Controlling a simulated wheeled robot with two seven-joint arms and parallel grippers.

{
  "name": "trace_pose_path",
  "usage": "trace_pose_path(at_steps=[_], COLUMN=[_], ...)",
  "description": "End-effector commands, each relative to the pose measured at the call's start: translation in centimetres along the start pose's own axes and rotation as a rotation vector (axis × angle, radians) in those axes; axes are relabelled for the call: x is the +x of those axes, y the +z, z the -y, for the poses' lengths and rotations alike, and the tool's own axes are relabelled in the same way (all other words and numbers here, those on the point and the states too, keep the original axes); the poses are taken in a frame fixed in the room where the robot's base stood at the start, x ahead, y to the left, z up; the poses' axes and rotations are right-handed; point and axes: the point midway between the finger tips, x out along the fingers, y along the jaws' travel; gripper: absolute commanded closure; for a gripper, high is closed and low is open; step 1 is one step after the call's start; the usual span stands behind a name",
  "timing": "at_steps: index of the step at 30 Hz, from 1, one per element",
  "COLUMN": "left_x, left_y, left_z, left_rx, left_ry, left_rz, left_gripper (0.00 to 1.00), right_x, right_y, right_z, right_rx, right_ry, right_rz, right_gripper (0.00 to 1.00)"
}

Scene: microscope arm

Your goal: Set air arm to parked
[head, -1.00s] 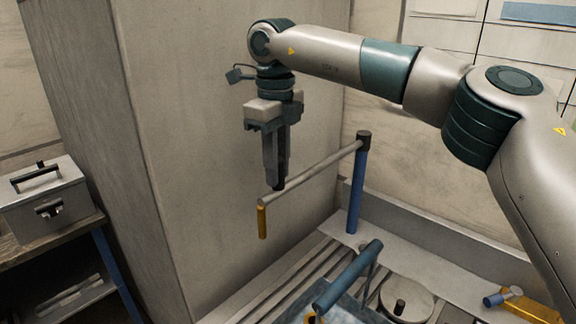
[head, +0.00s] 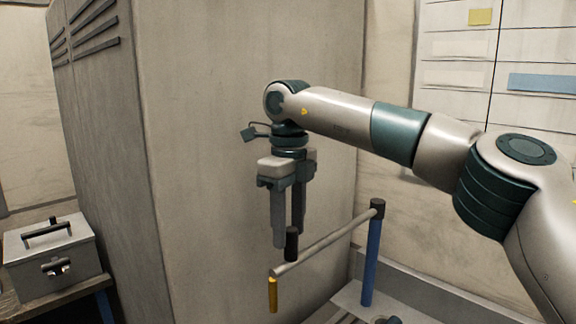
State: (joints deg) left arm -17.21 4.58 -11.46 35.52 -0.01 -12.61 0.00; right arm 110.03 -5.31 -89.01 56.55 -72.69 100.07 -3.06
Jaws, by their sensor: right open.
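The air arm (head: 330,240) is a grey bar on a blue post (head: 372,262) with a black pivot (head: 377,208). It reaches left and toward me, and a yellow end piece (head: 272,294) hangs from its free end. A black upright grip (head: 291,244) appears to stand on the bar near that end. My right gripper (head: 287,232) points down above the free end, its fingers open and apart. The grip shows at the fingertips; I cannot tell whether they touch it. My left gripper is out of view.
A tall grey cabinet (head: 215,130) stands behind and left of the air arm. A metal toolbox (head: 52,262) sits on a bench at the left. A wall board (head: 455,100) hangs at the back right. A low ledge (head: 415,295) runs behind the post.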

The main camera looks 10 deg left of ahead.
Motion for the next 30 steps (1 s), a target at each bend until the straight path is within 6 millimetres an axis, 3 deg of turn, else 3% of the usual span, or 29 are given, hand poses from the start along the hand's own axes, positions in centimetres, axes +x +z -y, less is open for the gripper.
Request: trace_pose_path(at_steps=[11, 24, 30], left_x=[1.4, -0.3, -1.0], left_y=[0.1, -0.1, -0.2], left_z=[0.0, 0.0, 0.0], left_rx=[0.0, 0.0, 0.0], left_ry=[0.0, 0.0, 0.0], left_rz=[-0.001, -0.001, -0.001], left_gripper=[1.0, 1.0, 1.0], right_x=[-6.6, -13.3, -14.9], right_y=[0.2, 0.3, 0.3], right_z=[-0.1, 0.0, 0.0], right_rx=[0.002, 0.002, 0.001], right_ry=[-0.002, -0.001, -0.002], right_rz=[0.003, 0.002, 0.001], right_gripper=[0.6, 0.6, 0.6])
